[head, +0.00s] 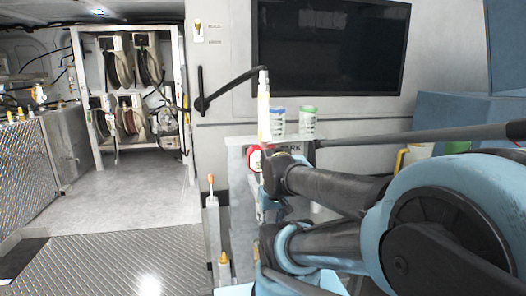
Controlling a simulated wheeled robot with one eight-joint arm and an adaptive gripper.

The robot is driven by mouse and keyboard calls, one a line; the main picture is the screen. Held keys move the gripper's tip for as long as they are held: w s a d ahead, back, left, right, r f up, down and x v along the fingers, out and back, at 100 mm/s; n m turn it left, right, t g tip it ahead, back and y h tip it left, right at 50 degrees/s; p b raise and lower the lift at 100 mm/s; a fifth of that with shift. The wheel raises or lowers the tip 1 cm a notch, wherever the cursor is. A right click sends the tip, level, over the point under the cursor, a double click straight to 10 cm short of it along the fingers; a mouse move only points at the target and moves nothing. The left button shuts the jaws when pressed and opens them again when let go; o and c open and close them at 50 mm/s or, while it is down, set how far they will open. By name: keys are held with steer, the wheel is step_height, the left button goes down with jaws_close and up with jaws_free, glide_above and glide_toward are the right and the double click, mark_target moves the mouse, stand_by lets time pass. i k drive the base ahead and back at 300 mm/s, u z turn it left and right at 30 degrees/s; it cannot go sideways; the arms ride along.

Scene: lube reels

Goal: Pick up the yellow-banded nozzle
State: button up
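A slim upright piece (264,112), white and pale yellow with a grey tip, stands in the middle of the head view, just above the dark end of my arm. I cannot tell whether it is the yellow-banded nozzle, or whether it touches my arm. Two other slim upright pieces stand lower left of my arm: one with an orange tip (211,188) and one with a yellow-orange band (224,260). My blue and black arm fills the right side and hides much behind it. I cannot make out my gripper's fingers or whether they hold anything.
Two cups, one blue-rimmed (278,122) and one green-rimmed (308,121), stand behind the arm. A dark screen (330,46) hangs on the wall. A rack of hose reels (130,90) stands at the back left. The grey floor (120,200) before it is clear.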

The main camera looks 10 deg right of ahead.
mark_target(253, 164)
steer(key=k, duration=0.5)
steer(key=z, duration=1.35)
steer(key=k, duration=1.8)
steer(key=u, duration=0.75)
steer(key=i, duration=0.95)
